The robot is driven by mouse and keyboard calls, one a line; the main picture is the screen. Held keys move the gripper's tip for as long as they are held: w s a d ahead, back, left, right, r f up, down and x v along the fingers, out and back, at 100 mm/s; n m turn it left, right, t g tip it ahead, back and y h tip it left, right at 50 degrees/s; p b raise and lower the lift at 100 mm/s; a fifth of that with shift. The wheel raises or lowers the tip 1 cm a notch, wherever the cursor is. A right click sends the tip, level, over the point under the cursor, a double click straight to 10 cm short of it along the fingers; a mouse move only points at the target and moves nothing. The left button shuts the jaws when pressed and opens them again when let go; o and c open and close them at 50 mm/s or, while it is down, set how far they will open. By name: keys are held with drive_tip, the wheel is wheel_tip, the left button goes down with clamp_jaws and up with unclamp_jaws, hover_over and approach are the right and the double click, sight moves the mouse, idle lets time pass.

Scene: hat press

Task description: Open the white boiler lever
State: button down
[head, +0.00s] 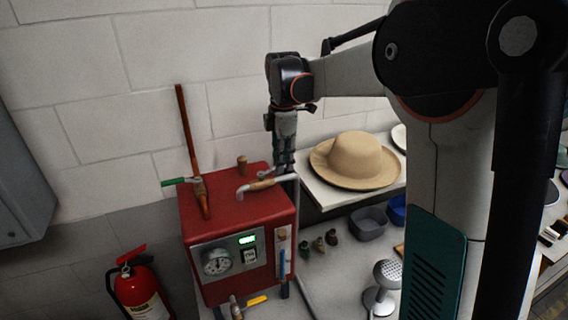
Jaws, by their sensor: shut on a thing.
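The red boiler (235,215) stands left of centre, against the wall. A pale pipe with a brass valve (262,185) runs over its right top edge. A small whitish lever (267,174) shows just above this valve, with its right end at my fingers. My gripper (284,167) points straight down at the boiler's back right corner and is shut on the lever's end. The fingers are small and dark here, so the exact contact is hidden.
A green-handled valve (178,182) and a brown pipe (190,150) are on the boiler's left top. A yellow lever (257,300) is low in front. A tan hat (354,158) lies on the white shelf to the right. A fire extinguisher (140,290) stands at lower left.

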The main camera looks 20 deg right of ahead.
drive_tip(key=shift+w+n, duration=0.35)
drive_tip(key=shift+n, duration=0.25)
drive_tip(key=c, duration=1.6)
unclamp_jaws()
drive_tip(key=shift+o, duration=0.2)
wheel_tip(320, 180, up, 12)
drive_tip(key=s+a+f+m+t+b, duration=0.3)
drive_tip(key=s+f+m+b, duration=0.6)
drive_tip(key=f, duration=0.9)
drive_tip(key=s+a+f+m+t+b, duration=0.3)
drive_tip(key=s+f+m+b, duration=0.6)
drive_tip(key=s+f+b, duration=0.5)
drive_tip(key=s+f+t, duration=0.1)
drive_tip(key=s+f, duration=0.3)
drive_tip(key=shift+a, duration=0.2)
